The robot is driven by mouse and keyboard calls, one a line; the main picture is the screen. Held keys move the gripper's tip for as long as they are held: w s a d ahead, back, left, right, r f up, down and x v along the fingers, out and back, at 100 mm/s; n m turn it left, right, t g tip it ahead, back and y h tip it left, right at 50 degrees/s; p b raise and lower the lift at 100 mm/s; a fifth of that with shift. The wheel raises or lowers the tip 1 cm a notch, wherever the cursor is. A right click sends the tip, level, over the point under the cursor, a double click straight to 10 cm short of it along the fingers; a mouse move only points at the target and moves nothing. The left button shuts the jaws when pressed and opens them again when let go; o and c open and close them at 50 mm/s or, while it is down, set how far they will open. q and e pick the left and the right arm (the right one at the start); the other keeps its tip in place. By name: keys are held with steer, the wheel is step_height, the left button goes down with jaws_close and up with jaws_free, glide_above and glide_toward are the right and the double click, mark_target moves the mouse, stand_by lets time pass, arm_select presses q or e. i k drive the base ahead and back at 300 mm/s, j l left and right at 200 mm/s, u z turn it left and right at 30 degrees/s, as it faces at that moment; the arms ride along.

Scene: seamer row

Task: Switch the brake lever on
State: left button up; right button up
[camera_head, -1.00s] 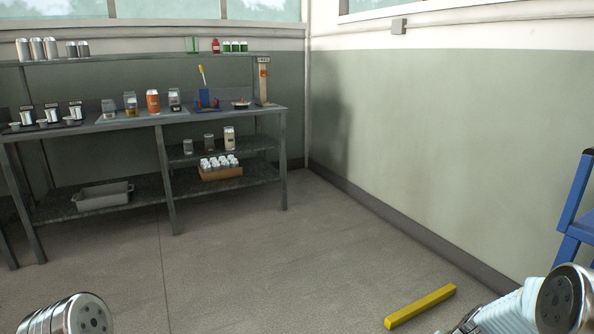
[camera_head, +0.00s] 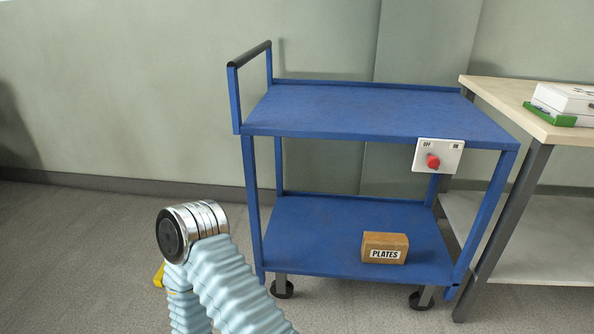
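The brake lever (camera_head: 433,161) is a small red knob on a white panel (camera_head: 450,151) marked OFF at left and ON at right. The panel is fixed at the front right of the blue cart's (camera_head: 360,110) top shelf. The knob sits below and between the two labels, a little nearer OFF; its exact setting is too small to tell. One of my arms, with a pale blue ribbed sleeve and a metal joint, shows at lower left, well apart from the lever. Neither gripper is in view.
A box marked PLATES (camera_head: 385,247) stands on the cart's lower shelf. Floor left of the cart is mostly clear; a yellow piece is mostly hidden behind my arm.

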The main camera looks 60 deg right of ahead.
mark_target(433, 162)
steer(key=z, duration=2.4)
